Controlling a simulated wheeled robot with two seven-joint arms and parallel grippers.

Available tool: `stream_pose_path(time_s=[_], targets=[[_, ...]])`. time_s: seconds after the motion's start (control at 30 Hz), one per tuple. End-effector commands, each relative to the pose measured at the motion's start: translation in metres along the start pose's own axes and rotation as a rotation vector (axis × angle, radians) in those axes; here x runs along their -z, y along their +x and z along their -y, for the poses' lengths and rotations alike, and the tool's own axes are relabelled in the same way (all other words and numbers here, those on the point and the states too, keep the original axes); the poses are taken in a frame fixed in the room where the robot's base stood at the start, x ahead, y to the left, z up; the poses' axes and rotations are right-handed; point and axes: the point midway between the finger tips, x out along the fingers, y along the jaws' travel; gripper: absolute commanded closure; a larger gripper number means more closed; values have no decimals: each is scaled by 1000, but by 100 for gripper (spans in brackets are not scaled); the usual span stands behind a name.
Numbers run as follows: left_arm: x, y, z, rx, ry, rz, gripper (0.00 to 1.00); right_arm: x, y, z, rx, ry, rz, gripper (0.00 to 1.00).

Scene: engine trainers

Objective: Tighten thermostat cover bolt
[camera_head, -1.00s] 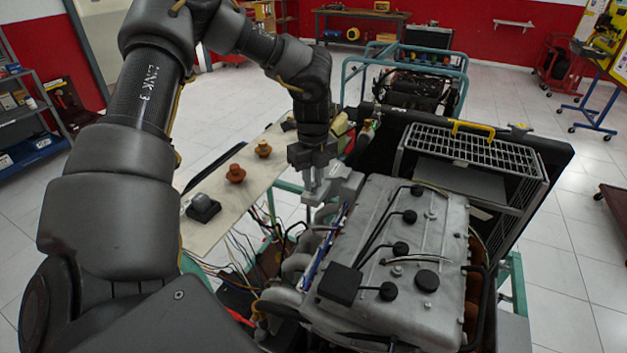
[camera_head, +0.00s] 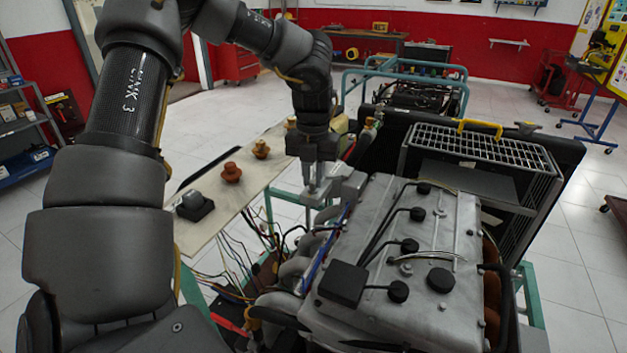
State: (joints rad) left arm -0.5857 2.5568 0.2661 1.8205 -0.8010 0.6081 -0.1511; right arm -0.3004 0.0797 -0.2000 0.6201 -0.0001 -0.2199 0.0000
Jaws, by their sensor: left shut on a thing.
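The engine (camera_head: 420,240) stands in the right half of the head view, with its ribbed grey top cover facing up. A light grey housing (camera_head: 350,186), which looks like the thermostat cover, sits at the engine's near-left back corner. My left gripper (camera_head: 316,190) points straight down at the left end of this housing. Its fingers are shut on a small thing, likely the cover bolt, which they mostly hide. I cannot tell how deep the bolt sits. My right gripper is not in view.
A pale bench (camera_head: 220,212) left of the engine holds brown parts (camera_head: 231,173) and a dark block (camera_head: 194,206). Loose wires hang between bench and engine. A radiator with a wire guard (camera_head: 470,145) stands behind the engine. Open tiled floor lies right.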

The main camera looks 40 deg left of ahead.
Motion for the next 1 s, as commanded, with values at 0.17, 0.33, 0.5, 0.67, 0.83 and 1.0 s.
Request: stream_pose_path(time_s=[0.17,0.33,0.5,0.67,0.83,1.0], targets=[[0,0,0,1,165,0,100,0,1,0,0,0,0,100],[0,-1,0,1,326,0,100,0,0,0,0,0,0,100],[0,-1,0,0,488,1,100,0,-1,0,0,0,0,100],[0,-1,0,0,639,1,100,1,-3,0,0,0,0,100],[0,-2,0,-1,800,2,100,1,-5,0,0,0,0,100],[-1,-2,0,-1,961,2,100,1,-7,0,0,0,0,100]])
